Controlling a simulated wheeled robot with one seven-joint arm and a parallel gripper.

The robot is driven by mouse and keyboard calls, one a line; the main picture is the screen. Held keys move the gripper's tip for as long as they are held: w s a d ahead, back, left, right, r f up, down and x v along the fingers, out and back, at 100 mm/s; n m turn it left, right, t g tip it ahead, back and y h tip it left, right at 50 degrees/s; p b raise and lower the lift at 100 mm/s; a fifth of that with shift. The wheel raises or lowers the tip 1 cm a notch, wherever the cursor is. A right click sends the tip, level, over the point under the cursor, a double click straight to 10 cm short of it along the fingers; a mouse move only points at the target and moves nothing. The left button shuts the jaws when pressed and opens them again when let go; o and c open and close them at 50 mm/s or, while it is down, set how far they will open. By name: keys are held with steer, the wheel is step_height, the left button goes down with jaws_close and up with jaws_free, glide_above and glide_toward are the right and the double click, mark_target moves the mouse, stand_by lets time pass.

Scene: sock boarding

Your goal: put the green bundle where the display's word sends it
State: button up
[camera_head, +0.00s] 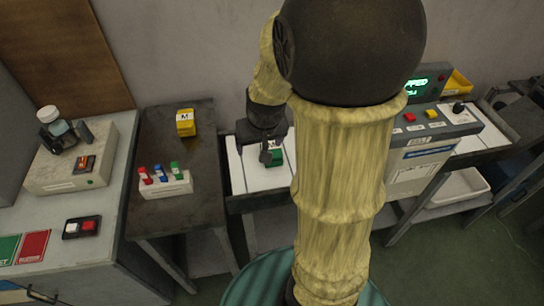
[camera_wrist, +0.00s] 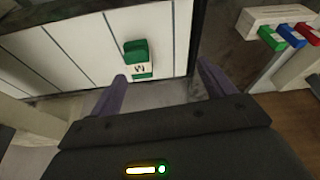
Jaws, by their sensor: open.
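The green bundle (camera_wrist: 136,52) has a white band with a dark letter that looks like M. It lies on a white slatted surface (camera_wrist: 85,50); in the head view the bundle (camera_head: 277,158) is partly hidden by my gripper (camera_head: 268,152). My gripper (camera_wrist: 163,82) is open and empty, its fingers apart, with the bundle ahead of them in the wrist view. The display (camera_head: 418,86) shows green letters; my arm covers its left part. The upper line ends in "PPED", and the lower line is too cut off to read.
A yellow bundle (camera_head: 186,128) stands on the dark table (camera_head: 205,160) at the left, behind a white holder (camera_head: 168,187) with red, blue and green tags. A machine with red and yellow buttons (camera_head: 432,113) is right of my arm. A white tray (camera_head: 455,190) sits low at the right.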

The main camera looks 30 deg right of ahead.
steer(key=w+d+f+m+b, duration=0.1)
steer(key=w+d+f+b, duration=0.1)
steer(key=w+d, duration=0.4)
steer(key=b, duration=0.2)
glide_toward(272, 146)
steer(key=shift+t+h, duration=0.3)
steer(key=shift+h, duration=0.1)
steer(key=x, duration=0.4)
steer(key=a+x, duration=0.1)
steer(key=x, duration=0.1)
steer(key=shift+s+f, duration=0.1)
steer(key=shift+f, duration=0.4)
steer(key=shift+d+f, duration=0.1)
steer(key=shift+f, duration=0.05)
steer(key=shift+f, duration=0.1)
steer(key=shift+w+x, duration=0.15)
steer(key=shift+x, duration=1.15)
steer(key=shift+w+x, duration=0.1)
steer(key=shift+x, duration=1.15)
steer(key=shift+d, duration=0.1)
steer(key=shift+f, duration=0.15)
